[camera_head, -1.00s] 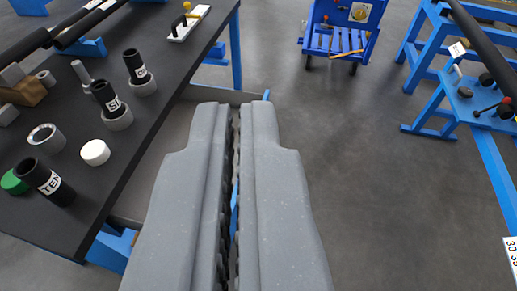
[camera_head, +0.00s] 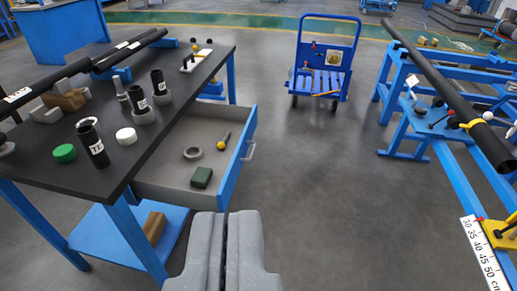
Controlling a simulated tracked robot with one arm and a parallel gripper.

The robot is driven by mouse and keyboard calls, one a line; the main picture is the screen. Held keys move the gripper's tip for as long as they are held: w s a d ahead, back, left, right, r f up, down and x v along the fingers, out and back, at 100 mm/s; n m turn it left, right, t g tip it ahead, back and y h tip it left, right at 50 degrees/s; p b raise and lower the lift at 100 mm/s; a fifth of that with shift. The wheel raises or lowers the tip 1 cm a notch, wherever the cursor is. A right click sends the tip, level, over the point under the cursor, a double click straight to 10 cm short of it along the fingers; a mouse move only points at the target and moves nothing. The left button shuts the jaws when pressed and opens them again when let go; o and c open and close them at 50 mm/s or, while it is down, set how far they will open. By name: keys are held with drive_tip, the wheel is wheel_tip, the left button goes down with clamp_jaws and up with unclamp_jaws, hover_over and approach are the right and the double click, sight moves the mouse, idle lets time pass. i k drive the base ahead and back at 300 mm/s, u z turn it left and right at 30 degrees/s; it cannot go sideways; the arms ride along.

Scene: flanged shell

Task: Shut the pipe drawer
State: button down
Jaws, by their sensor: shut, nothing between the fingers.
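The drawer (camera_head: 174,183) stands pulled out from under the dark table top, on its right side. Its blue front (camera_head: 238,160) faces right and carries a pale bar handle (camera_head: 250,150). Inside the drawer lie a grey ring (camera_head: 193,153), a dark green block (camera_head: 201,177) and a tool with a yellow ball end (camera_head: 222,145). My gripper (camera_head: 224,214) is shut and empty. It shows at the bottom middle, in front of the near end of the drawer in the picture, apart from the handle.
The table (camera_head: 60,190) holds black pipes (camera_head: 93,143), a green cap (camera_head: 64,153) and a white cap (camera_head: 126,135). A blue trolley (camera_head: 322,75) stands beyond on the floor. A blue frame (camera_head: 402,128) with a long black pipe (camera_head: 450,90) is at right. The floor between is clear.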

sight(166, 177)
drive_tip(key=z, duration=0.65)
drive_tip(key=i, duration=1.35)
drive_tip(key=u, duration=0.65)
drive_tip(key=i, duration=0.65)
drive_tip(key=u, duration=0.65)
